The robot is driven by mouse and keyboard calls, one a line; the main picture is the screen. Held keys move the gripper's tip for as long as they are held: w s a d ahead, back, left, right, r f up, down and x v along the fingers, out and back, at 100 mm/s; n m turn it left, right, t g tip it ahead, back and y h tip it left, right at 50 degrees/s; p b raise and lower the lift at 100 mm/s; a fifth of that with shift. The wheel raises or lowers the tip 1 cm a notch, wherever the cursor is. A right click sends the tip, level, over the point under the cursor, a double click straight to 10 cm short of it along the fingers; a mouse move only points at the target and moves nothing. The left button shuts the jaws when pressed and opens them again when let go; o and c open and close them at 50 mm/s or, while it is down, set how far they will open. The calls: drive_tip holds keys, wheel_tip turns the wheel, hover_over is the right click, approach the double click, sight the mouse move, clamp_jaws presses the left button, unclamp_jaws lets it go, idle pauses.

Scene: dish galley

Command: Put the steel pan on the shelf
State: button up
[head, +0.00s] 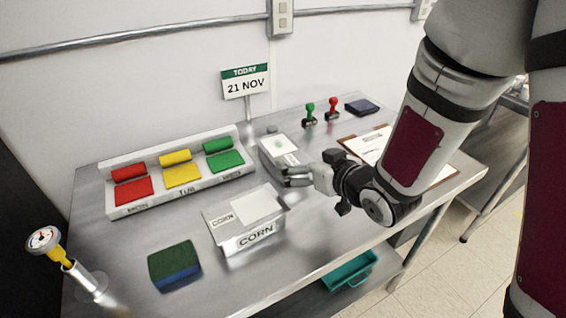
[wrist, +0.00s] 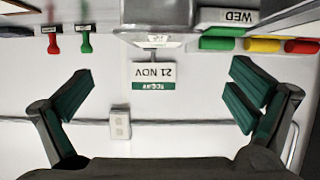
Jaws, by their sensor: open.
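No plain steel pan is clear to me. A grey metallic box marked CORN (head: 247,220) stands on the steel table, with a pale square on top; it may be the pan. My gripper (head: 288,175) is just behind and to the right of it, low over the table, close to a pale box with a green mark (head: 281,147). In the wrist view my gripper (wrist: 160,98) is open, with nothing between its green-padded fingers. The lower shelf (head: 378,280) under the table shows only in part.
Red, yellow and green blocks sit in a labelled rack (head: 180,198). A date sign (head: 245,83) stands behind it. Two stamps (head: 321,111), a dark pad (head: 362,106) and a clipboard (head: 368,145) are at the back right. A green-blue sponge (head: 174,265) lies in front. A teal bin (head: 349,271) is below.

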sight(284, 151)
drive_tip(key=x, duration=1.1)
drive_tip(key=shift+w+f, duration=0.15)
drive_tip(key=shift+w, duration=0.05)
drive_tip(key=c, duration=1.9)
